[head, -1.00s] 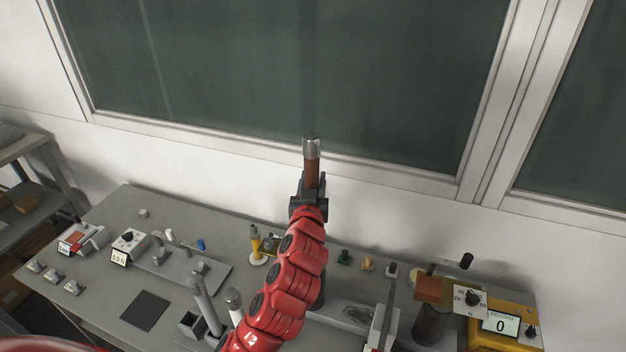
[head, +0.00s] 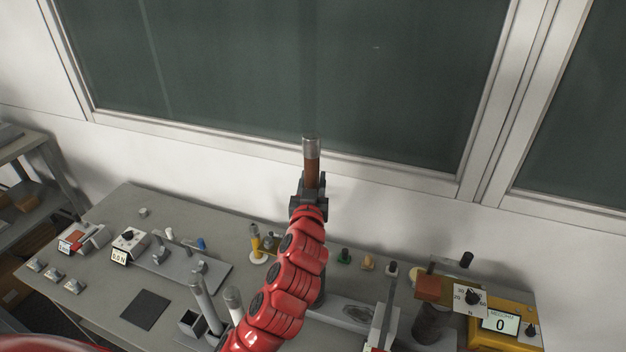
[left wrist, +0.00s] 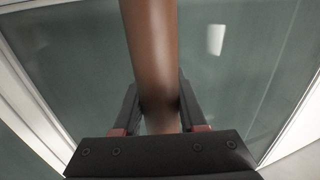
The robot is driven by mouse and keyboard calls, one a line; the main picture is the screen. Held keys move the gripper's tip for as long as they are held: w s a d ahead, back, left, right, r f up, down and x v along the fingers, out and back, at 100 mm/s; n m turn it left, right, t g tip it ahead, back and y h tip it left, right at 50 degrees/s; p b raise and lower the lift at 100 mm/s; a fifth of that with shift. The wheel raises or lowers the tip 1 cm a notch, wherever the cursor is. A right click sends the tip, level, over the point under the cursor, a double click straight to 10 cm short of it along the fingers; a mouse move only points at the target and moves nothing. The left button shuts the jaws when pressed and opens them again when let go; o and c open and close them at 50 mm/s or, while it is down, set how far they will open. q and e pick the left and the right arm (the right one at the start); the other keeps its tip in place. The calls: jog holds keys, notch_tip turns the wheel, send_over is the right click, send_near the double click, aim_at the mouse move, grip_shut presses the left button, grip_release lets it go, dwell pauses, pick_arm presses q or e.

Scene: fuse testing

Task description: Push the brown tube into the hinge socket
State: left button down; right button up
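The brown tube (head: 312,169) with a silver metal cap stands upright in my left gripper (head: 311,186), high above the back of the bench. In the left wrist view the tube (left wrist: 150,50) runs between the two fingers, which are closed around it. A grey fixture plate (head: 184,276) with small upright metal fittings lies on the bench to the left, below the gripper. I cannot tell for certain which fitting is the hinge socket. My right gripper is out of view.
The bench (head: 95,262) holds a small meter (head: 128,244) and switches at left, and a yellow instrument (head: 503,326) at right. A dark square pad (head: 145,310) lies at front left. A green board (head: 280,70) hangs on the wall behind the tube.

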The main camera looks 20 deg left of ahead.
pick_arm(q)
jog(key=shift+c, duration=1.9)
grip_release()
jog(key=shift+s+d+f+b, duration=0.1)
jog(key=shift+s+b, duration=0.2)
jog(key=shift+s, duration=0.2)
jog(key=p+v, duration=1.1)
jog(key=v, duration=0.5)
jog(key=shift+s, duration=0.2)
jog(key=shift+d, duration=0.15)
